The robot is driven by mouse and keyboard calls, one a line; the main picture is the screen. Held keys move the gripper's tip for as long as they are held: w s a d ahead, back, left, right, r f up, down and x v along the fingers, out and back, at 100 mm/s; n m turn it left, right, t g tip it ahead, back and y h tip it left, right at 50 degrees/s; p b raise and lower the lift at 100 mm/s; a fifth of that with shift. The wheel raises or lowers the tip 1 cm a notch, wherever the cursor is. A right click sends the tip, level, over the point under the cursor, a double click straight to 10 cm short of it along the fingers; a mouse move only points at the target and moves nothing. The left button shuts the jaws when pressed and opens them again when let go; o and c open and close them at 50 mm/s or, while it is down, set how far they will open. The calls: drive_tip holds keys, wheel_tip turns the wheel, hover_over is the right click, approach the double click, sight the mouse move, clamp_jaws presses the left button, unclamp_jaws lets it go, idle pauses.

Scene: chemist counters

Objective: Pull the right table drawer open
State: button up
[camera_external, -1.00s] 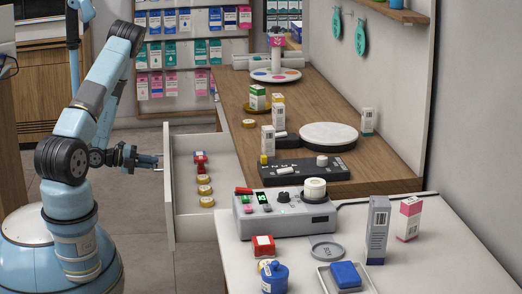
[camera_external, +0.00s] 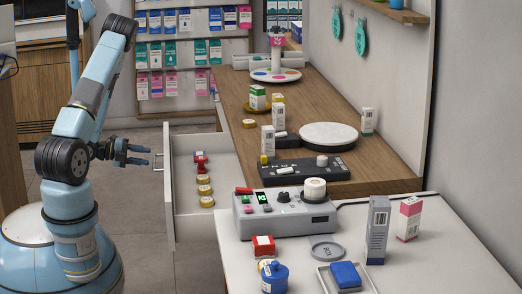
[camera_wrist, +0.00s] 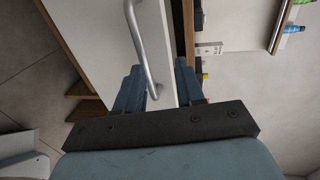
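The table drawer (camera_external: 190,222) stands pulled out to the left from under the wooden counter, with its inside showing. It holds a red item (camera_external: 201,165) and several gold round pieces (camera_external: 205,190). Its metal bar handle (camera_external: 158,162) is on the left front face. My gripper (camera_external: 147,155) is just left of the handle, apart from it in the external view. In the wrist view my gripper (camera_wrist: 160,88) has its fingers spread, with the handle (camera_wrist: 143,50) ahead and its end reaching between them. The fingers do not appear to press on the handle.
The wooden counter (camera_external: 235,110) carries boxes, a round white plate (camera_external: 328,136) and a black panel (camera_external: 300,171). A grey device (camera_external: 285,215) stands on the white table (camera_external: 440,265) near the drawer. Open floor (camera_external: 145,220) lies left of the drawer.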

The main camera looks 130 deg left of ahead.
drive_tip(key=shift+r, duration=2.35)
